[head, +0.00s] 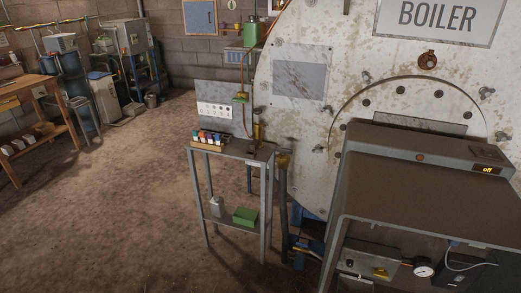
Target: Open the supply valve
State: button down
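No part is clearly labelled as the supply valve, and I cannot tell which one it is. A yellow handle (381,273) sits on a panel low in the grey burner housing, next to a round pressure gauge (423,267). A brass fitting (283,160) sits on a vertical pipe beside the small metal table. My gripper is not in view.
The boiler (300,140) and burner housing (430,200) fill the right side; its display reads "off". A metal table (232,149) with bottles stands in the middle. A wooden bench (25,84) is at the left. The brown floor (110,220) at front left is clear.

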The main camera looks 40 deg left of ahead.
aim_at(283, 151)
jog(key=u, duration=1.45)
jog(key=i, duration=0.1)
jog(key=i+j+z, duration=0.35)
jog(key=i+j, duration=0.35)
jog(key=i, duration=0.4)
jog(key=i+j+z, duration=0.3)
jog(key=i+j, duration=0.65)
